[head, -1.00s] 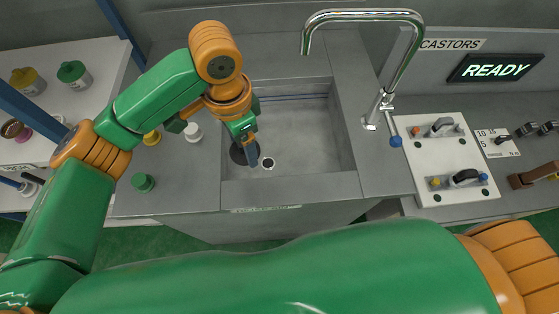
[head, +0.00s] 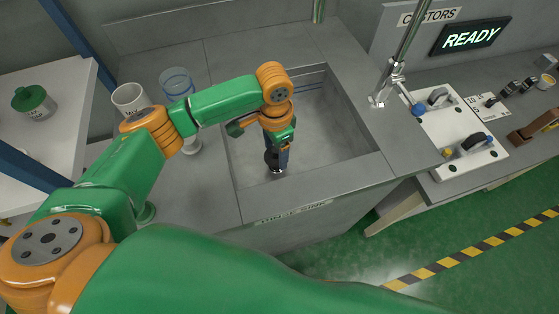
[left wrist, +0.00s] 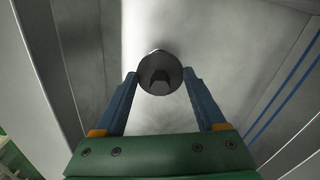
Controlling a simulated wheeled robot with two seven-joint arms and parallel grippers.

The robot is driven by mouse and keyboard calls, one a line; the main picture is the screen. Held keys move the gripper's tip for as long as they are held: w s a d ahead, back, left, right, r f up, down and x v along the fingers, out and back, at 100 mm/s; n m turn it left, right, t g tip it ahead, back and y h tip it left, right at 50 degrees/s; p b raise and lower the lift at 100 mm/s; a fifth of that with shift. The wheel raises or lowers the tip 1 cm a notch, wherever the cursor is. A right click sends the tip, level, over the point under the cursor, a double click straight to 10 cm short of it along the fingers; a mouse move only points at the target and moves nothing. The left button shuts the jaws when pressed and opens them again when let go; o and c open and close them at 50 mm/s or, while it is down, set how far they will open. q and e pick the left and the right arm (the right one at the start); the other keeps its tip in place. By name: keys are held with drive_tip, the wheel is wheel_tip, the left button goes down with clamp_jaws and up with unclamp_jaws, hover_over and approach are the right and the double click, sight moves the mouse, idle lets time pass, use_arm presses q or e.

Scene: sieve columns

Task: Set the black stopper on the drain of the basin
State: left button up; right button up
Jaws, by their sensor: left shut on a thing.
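The black stopper (left wrist: 160,74) is a round dark disc with a raised grip on top. My left gripper (left wrist: 160,78) is shut on it, one blue finger on each side. In the head view my left gripper (head: 281,155) points down into the grey basin (head: 335,135), with the stopper (head: 270,158) partly hidden behind the fingers. The drain (head: 277,171) shows as a bright rim just at the stopper's lower edge. A pale sliver of rim also shows behind the stopper in the left wrist view. I cannot tell whether the stopper touches the drain. My right gripper is out of view.
A white panel with valves (head: 450,130) lies to the right. The rest of the basin floor is clear.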

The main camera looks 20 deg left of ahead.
sight(276, 160)
use_arm(q)
wheel_tip(276, 160, down, 4)
drive_tip(key=shift+f, duration=0.1)
drive_tip(key=o, duration=1.3)
wheel_tip(276, 160, up, 12)
drive_tip(key=shift+r, duration=0.1)
